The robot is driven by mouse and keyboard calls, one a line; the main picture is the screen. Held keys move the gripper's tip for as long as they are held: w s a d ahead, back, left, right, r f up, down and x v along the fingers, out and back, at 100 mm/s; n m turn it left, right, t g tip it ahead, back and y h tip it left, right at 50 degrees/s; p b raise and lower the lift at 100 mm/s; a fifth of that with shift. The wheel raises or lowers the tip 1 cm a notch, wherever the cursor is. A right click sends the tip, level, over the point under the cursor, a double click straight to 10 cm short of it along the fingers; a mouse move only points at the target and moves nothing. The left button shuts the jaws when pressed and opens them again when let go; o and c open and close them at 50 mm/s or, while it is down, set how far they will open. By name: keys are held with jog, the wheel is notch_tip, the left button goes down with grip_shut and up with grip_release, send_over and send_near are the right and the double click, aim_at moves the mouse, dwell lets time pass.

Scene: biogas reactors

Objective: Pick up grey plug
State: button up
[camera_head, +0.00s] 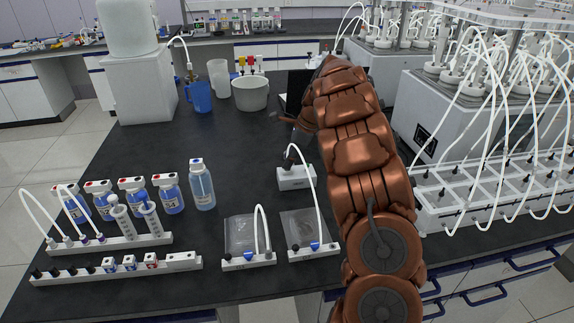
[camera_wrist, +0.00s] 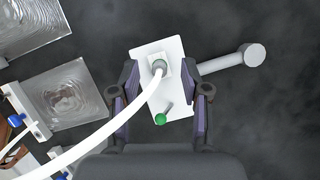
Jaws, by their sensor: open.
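A grey plug (camera_wrist: 159,66) sits at the end of a white tube, on a white block (camera_wrist: 172,95). The block also stands in the middle of the bench in the head view (camera_head: 297,179), with the tube arching from its top down to a small holder. My gripper (camera_wrist: 160,75) is open, with one dark finger on each side of the plug and block. I cannot tell whether either finger touches them. In the head view my arm hides most of the gripper.
A green-tipped piece (camera_wrist: 160,119) is on the block. A grey rod (camera_wrist: 232,60) reaches right from it. Clear bags (camera_head: 240,234) lie nearby to the left. Bottles (camera_head: 202,184) and racks (camera_head: 115,268) stand further left; the tubed reactor tray (camera_head: 440,213) is at right.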

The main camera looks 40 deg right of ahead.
jog(key=shift+a+f, duration=0.2)
jog(key=shift+f, duration=0.4)
jog(key=shift+c, duration=0.2)
grip_shut()
jog(key=shift+w+r, duration=0.1)
jog(key=shift+r, duration=0.05)
jog(key=shift+r+b, duration=0.35)
jog(key=shift+r, duration=1.3)
jog(key=s+a+r+b, duration=0.1)
jog(key=s+a+b, duration=0.2)
jog(key=s+a, duration=0.4)
jog(key=shift+s+r, duration=0.25)
jog(key=shift+s, duration=3.5)
